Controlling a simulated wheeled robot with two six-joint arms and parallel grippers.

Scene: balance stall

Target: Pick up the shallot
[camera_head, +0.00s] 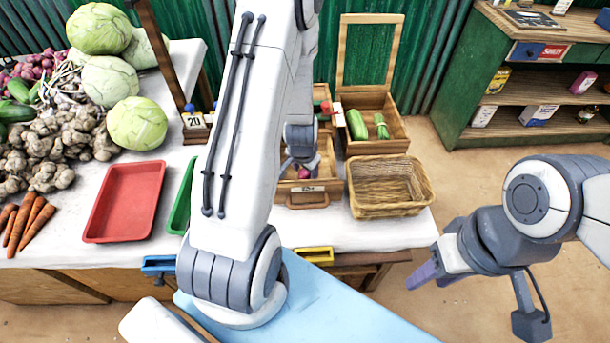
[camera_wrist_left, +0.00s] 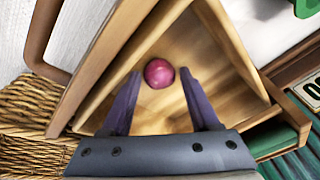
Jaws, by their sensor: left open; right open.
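The shallot (camera_wrist_left: 158,73) is a small round purple-red bulb inside a wooden box (camera_wrist_left: 150,28). In the head view the shallot (camera_head: 304,172) shows as a small purple spot in the same wooden box (camera_head: 307,186). My left gripper (camera_wrist_left: 160,92) is open above the box, with one purple finger on either side of the shallot; whether the fingers touch it I cannot tell. In the head view my left arm hides much of the middle of the stall. My right gripper (camera_head: 425,275) is off the right side of the table, away from the shallot, and is open.
A wicker basket (camera_head: 390,212) stands right of the wooden box. Behind it a lidded wooden crate (camera_head: 392,146) holds a cucumber (camera_head: 356,125) and green stalks. A red tray (camera_head: 125,202) lies left. Cabbages, ginger and carrots fill the far left. A green shelf (camera_head: 463,115) stands at right.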

